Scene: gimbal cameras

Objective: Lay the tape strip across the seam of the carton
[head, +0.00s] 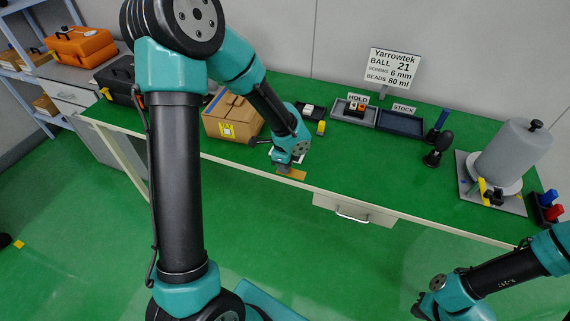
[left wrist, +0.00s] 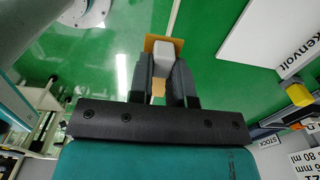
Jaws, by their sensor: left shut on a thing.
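The tan tape strip (head: 291,174) hangs under my left gripper (head: 284,164), near the front edge of the green bench. In the left wrist view, my left gripper (left wrist: 165,72) is shut on a pale grey block (left wrist: 164,50) that carries the tan strip (left wrist: 149,43). The brown carton (head: 225,124) stands on the bench to the left of the gripper, apart from the strip.
A hold tray (head: 354,113) and a blue stock tray (head: 402,124) stand right of the carton. A sign (head: 391,70) stands behind them. A large grey cylinder (head: 513,150) stands on a plate at the far right. The front middle of the bench is mostly clear.

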